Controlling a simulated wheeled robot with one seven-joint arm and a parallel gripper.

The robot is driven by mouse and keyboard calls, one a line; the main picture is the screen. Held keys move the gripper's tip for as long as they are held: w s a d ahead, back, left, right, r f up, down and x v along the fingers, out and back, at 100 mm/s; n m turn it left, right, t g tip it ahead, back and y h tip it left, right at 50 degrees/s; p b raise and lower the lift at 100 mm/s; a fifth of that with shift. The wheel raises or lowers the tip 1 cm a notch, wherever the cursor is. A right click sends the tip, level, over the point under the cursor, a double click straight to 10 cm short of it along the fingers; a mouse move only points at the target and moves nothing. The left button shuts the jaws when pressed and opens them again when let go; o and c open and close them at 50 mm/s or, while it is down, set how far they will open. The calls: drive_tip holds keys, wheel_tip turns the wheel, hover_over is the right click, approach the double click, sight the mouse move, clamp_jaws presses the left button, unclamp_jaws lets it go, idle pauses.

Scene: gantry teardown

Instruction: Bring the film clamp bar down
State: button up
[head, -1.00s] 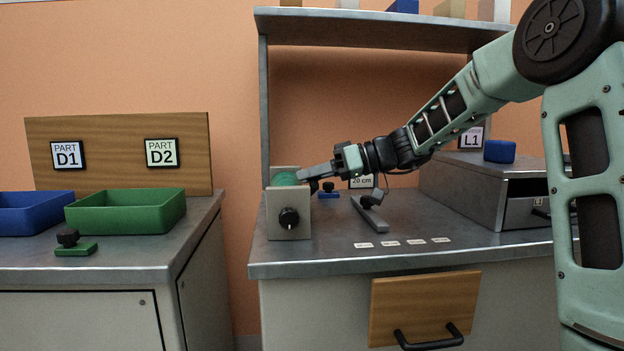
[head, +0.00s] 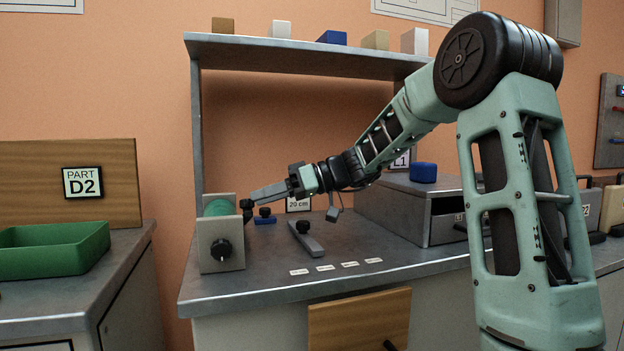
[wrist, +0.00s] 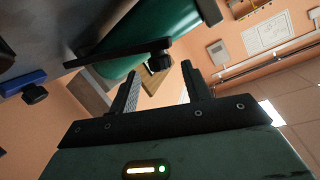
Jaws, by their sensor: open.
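The film clamp bar (wrist: 115,53) shows in the wrist view as a dark flat bar across the green roll (wrist: 170,25). In the head view, my gripper (head: 256,195) is at the right of the green roll (head: 217,207), which sits in a grey housing with a black front knob (head: 221,250). The bar is hard to tell from my fingers there, and its exact tilt is unclear.
A loose-looking grey bar with a black knob (head: 305,239) lies on the bench (head: 260,285), near a small blue part (head: 265,218). A grey box (head: 410,215) stands at right. A shelf (head: 300,47) spans above. A green tray (head: 52,252) is at left.

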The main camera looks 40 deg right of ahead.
drive_tip(key=p+v, duration=0.2)
drive_tip(key=v, duration=1.1)
